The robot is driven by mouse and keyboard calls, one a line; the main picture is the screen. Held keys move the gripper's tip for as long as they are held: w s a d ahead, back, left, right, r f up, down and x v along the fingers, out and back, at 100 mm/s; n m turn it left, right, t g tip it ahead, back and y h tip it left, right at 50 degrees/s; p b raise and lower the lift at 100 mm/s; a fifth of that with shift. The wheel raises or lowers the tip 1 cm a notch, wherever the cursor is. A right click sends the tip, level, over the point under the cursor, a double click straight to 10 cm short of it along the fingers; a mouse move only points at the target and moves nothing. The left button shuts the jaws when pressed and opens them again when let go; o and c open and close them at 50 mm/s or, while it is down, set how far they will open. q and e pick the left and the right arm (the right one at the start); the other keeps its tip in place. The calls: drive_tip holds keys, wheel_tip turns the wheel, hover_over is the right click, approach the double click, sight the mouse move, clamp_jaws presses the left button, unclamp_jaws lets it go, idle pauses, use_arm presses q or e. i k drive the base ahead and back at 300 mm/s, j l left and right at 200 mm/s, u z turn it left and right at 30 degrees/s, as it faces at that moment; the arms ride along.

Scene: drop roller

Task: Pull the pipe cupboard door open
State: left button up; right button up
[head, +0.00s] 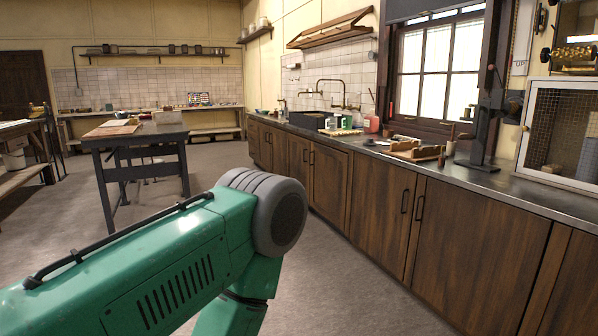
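A row of dark brown wooden cupboard doors runs under the counter on the right, and all look shut. Two large near doors, a left one (378,205) and a right one (470,255), meet with dark upright handles side by side. Farther back, another pair, a left door (298,160) and a right door (329,185), also has paired handles. I cannot tell which one is the pipe cupboard door. My green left arm reaches in from the left and bends downward at a grey joint; its gripper is out of view. My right gripper is not in view.
The counter (535,192) holds a sink (308,120), wooden trays (410,150) and a dark upright stand (485,125). A mesh-fronted cabinet (560,130) stands at its right end. A dark table (135,134) stands at left. The floor (335,275) before the doors is clear.

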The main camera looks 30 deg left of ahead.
sight(298, 148)
drive_tip(key=i+j+u, duration=0.85)
drive_tip(key=i, duration=0.65)
drive_tip(key=i+u, duration=0.4)
drive_tip(key=i, duration=2.7)
drive_tip(key=i+z, duration=0.15)
drive_tip(key=i, duration=0.25)
drive_tip(key=i+j+z, duration=0.2)
drive_tip(key=i, duration=0.25)
drive_tip(key=i+z, duration=0.15)
drive_tip(key=i, duration=0.25)
drive_tip(key=i+j+z, duration=0.2)
drive_tip(key=i, duration=0.2)
drive_tip(key=i+j+z, duration=1)
drive_tip(key=k, duration=0.1)
